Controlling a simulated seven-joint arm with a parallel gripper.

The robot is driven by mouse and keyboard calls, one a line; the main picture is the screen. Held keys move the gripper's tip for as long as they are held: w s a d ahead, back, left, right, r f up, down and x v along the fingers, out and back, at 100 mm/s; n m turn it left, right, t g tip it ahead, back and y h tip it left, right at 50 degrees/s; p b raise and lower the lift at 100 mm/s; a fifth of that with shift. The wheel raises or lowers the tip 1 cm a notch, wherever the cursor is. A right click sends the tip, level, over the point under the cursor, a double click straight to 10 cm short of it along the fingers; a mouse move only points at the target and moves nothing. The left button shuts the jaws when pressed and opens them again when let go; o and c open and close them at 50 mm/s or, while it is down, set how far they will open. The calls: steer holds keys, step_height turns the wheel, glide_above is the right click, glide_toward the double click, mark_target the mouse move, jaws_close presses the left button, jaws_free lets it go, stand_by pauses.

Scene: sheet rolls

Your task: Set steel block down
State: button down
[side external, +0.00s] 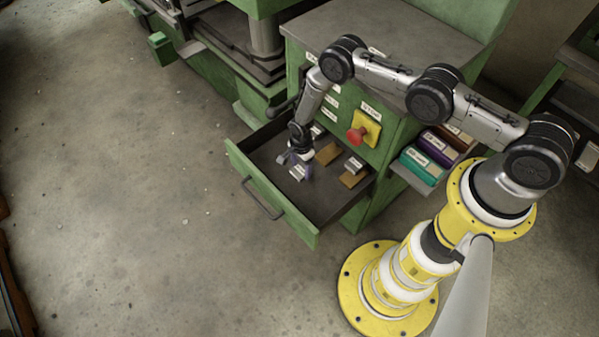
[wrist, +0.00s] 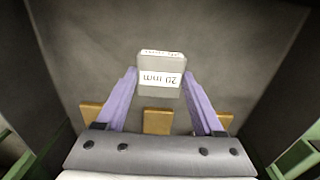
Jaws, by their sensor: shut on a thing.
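The steel block (wrist: 160,65) is a small grey block with a white label reading "20 mm". My gripper (wrist: 160,82) has its two purple fingers closed on the block's sides. In the side external view the block (side external: 298,173) is inside the open green drawer (side external: 268,192), near its front left part, under my gripper (side external: 293,158). I cannot tell whether its underside touches the drawer floor. Brown pads lie on the floor: one (side external: 328,153) is right of the block, another (side external: 350,179) is farther right. In the wrist view a pad (wrist: 158,123) shows between the fingers.
Another grey block (side external: 354,165) sits by the right pad, and one (side external: 317,131) lies toward the back. The drawer walls surround the work. A red button on a yellow box (side external: 362,130) juts from the cabinet. A side shelf (side external: 412,178) holds coloured boxes.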

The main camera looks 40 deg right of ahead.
mark_target(299, 169)
steer(key=shift+w+f, duration=0.35)
steer(key=shift+f, duration=1.45)
steer(key=shift+f, duration=0.15)
jaws_free()
steer(key=shift+f, duration=0.1)
step_height(299, 169, up, 12)
steer(key=shift+r, duration=0.2)
